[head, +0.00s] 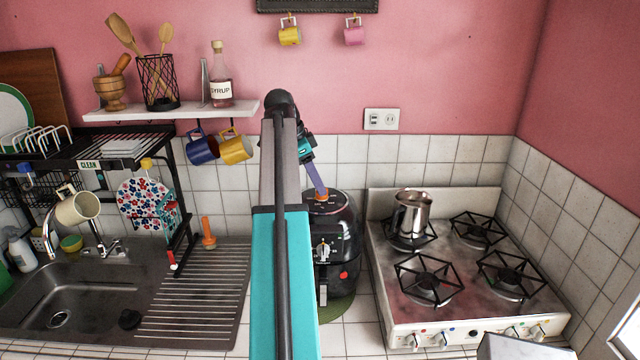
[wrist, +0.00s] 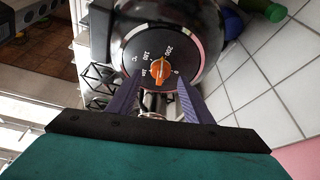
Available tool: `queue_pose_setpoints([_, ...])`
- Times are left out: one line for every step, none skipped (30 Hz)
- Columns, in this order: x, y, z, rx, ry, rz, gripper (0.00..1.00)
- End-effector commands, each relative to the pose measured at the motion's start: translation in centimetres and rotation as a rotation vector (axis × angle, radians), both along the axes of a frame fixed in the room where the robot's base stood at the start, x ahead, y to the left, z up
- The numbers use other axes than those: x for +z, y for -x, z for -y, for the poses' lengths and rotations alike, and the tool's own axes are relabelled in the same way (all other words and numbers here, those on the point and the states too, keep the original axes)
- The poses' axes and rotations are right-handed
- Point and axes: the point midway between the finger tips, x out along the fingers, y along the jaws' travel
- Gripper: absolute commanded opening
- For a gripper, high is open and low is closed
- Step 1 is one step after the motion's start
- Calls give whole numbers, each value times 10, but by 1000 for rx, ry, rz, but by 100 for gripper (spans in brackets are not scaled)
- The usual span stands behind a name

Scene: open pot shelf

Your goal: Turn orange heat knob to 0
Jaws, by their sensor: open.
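The orange heat knob (wrist: 161,73) sits in the middle of a dark round dial face (wrist: 140,50) with white markings, on a black appliance (wrist: 205,15). In the head view the black appliance (head: 338,240) stands on the counter between the sink and the stove, with a bit of the orange knob (head: 321,197) on its top. My gripper (wrist: 157,88) is open, with its two purple fingers on either side of the knob. In the head view my gripper (head: 318,185) reaches down to the appliance's top. I cannot tell whether the fingers touch the knob.
A stove (head: 470,270) with a metal pitcher (head: 412,212) stands to the right. A sink (head: 70,300) and a drainboard (head: 200,285) lie to the left. Blue (head: 202,148) and yellow (head: 236,149) mugs hang under a shelf (head: 170,111) left of my arm.

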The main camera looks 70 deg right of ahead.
Motion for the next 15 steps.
queue_pose_setpoints([-4, 2, 0, 0, -1, -1, 46])
queue_pose_setpoints([-6, 3, 1, 0, -1, -1, 46])
queue_pose_setpoints([-9, 4, 2, 0, -1, -1, 46])
queue_pose_setpoints([-11, 5, 2, 0, -1, -1, 46])
queue_pose_setpoints([-13, 5, 3, 0, -1, -1, 46])
queue_pose_setpoints([-16, 6, 3, 0, -1, -1, 46])
queue_pose_setpoints([-17, 6, 4, 0, -1, -1, 46])
queue_pose_setpoints([-19, 7, 4, 0, -1, -1, 46])
queue_pose_setpoints([-20, 7, 5, 0, 0, 0, 46])
queue_pose_setpoints([-21, 8, 5, 0, 0, 0, 46])
queue_pose_setpoints([-22, 8, 5, 0, 0, 0, 46])
queue_pose_setpoints([-22, 8, 6, 0, 0, 0, 46])
queue_pose_setpoints([-22, 8, 6, -1, 1, 1, 46])
queue_pose_setpoints([-23, 8, 6, -1, 1, 1, 46])
queue_pose_setpoints([-23, 8, 6, -1, 1, 1, 46])
